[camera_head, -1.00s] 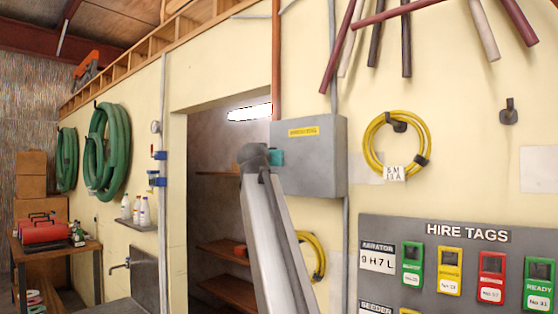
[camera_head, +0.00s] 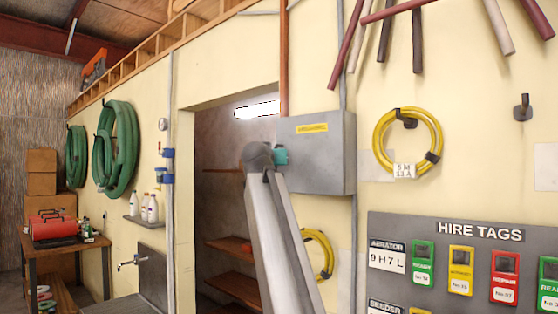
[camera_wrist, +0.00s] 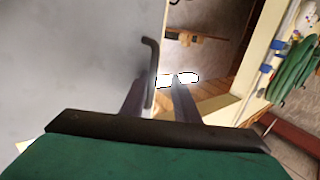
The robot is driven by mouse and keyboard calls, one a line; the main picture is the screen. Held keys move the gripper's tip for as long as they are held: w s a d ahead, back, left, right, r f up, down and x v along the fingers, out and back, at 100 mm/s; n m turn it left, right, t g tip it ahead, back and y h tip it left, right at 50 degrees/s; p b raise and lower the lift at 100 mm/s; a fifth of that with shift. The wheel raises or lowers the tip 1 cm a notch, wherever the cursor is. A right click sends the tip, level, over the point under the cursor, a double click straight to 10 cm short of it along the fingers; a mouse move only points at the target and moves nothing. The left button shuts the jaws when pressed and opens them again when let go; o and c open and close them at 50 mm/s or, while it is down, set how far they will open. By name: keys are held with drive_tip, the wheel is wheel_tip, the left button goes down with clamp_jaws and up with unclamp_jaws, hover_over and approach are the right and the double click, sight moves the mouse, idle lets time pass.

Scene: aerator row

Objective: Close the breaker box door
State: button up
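The grey breaker box (camera_head: 318,166) with a yellow label hangs on the cream wall, right of the doorway. My gripper (camera_head: 281,157), a small teal end mostly hidden behind my arm, is at the box's left part. In the wrist view, a flat grey panel of the breaker box (camera_wrist: 70,60) fills the left side. A dark bent handle (camera_wrist: 151,70) stands at its right edge. My gripper (camera_wrist: 160,88) has its two fingers apart, with the handle's lower end beside the left finger, seemingly between the fingers. Contact is unclear. How far the door stands open cannot be told.
The doorway (camera_head: 235,190) with wooden shelves is left of the box. A coiled yellow cable (camera_head: 408,142) and the hire tags board (camera_head: 480,233) are to its right. A grey pipe (camera_head: 354,240) runs below the box. Green hoses (camera_head: 117,150) hang far left.

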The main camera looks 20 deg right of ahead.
drive_tip(key=b+v, duration=0.2)
drive_tip(key=v, duration=1.1)
drive_tip(key=shift+s+a+b, duration=0.2)
drive_tip(key=shift+s+b, duration=0.05)
drive_tip(key=shift+b, duration=0.05)
